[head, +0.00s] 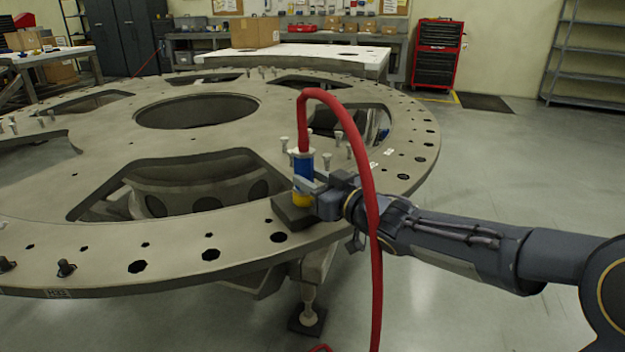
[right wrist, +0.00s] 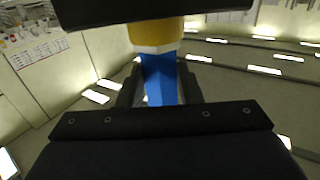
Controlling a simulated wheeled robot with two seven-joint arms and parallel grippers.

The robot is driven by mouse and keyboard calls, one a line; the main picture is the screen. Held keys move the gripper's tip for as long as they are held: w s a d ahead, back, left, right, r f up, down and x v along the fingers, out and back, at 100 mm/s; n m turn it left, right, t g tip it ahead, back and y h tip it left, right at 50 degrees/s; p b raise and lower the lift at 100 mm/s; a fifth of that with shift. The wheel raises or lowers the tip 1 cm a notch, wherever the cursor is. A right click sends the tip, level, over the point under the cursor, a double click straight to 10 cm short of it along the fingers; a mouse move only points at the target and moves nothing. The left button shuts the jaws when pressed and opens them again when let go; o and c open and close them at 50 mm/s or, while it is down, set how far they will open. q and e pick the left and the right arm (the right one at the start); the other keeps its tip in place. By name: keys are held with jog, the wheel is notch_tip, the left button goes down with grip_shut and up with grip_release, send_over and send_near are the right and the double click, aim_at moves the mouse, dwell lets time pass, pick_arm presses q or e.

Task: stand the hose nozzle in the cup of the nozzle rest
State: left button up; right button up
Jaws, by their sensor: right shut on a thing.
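The hose nozzle (head: 303,162) is upright, with a blue body, a pale top collar and a red hose (head: 342,115) arching out of its top. My right gripper (head: 306,186) is shut on the blue body, which also shows between the fingers in the right wrist view (right wrist: 160,78). Directly beneath is the nozzle rest, a dark square block (head: 291,214) on the plate's near edge. A yellow part (right wrist: 156,34), wider than the blue, lies between body and block. I cannot tell whether it is the cup or the nozzle's tip. My left gripper is out of view.
The large round turret plate (head: 245,230) has wide openings and bolt holes. Several upright bolts (head: 327,160) stand just behind the nozzle. The hose hangs down in front of my right forearm to the floor. Open floor (head: 490,180) lies to the right.

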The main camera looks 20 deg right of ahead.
jog(key=shift+f, duration=0.1)
jog(key=o, duration=1.2)
